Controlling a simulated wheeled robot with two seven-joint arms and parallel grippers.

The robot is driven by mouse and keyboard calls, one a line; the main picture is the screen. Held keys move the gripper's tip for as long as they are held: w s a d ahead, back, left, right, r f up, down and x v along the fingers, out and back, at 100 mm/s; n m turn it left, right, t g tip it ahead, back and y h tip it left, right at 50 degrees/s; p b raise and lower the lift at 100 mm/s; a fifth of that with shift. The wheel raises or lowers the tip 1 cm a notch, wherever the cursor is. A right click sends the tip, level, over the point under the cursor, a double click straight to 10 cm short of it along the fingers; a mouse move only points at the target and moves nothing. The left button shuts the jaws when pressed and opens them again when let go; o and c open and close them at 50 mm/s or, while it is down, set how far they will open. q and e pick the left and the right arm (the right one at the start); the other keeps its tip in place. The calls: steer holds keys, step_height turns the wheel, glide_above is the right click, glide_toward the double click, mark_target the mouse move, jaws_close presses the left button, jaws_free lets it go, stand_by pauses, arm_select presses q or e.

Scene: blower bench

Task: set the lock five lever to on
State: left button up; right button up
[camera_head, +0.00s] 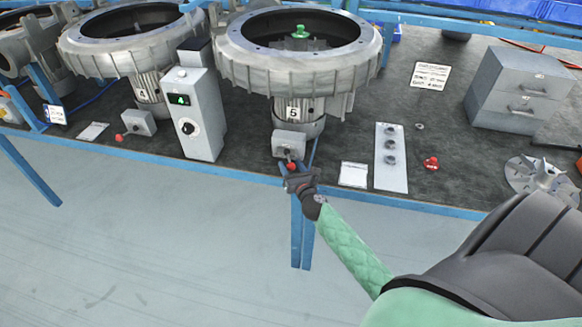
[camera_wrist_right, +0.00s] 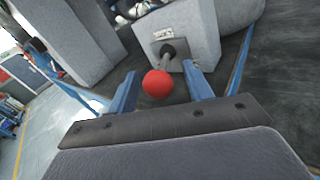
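The lock five box (camera_head: 288,144) is a small grey box at the bench's front edge, below the blower housing labelled 5 (camera_head: 300,65). Its lever ends in a red ball knob (camera_head: 292,166); the stem comes out of the box face toward me in the right wrist view. My right gripper (camera_head: 291,174) is at this lever. In the right wrist view its two blue fingers (camera_wrist_right: 160,88) stand apart, with the red knob (camera_wrist_right: 157,83) between them and gaps on both sides. The on and off marks are unreadable. My left gripper is not in view.
A grey control box (camera_head: 195,115) with a green 4 display stands left of lock five. Another lever box (camera_head: 138,122) sits by blower 4. A white card (camera_head: 353,174) and a plate with several round fittings (camera_head: 390,158) lie to the right. Space in front of the bench is clear.

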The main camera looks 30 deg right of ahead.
steer(key=shift+s+a+f, duration=0.1)
steer(key=shift+s, duration=0.45)
steer(key=shift+s+a+b, duration=0.25)
steer(key=shift+s+b, duration=0.25)
steer(key=shift+s, duration=1.15)
steer(key=shift+s+a+b, duration=0.2)
steer(key=shift+s+b, duration=0.3)
steer(key=shift+s, duration=1.15)
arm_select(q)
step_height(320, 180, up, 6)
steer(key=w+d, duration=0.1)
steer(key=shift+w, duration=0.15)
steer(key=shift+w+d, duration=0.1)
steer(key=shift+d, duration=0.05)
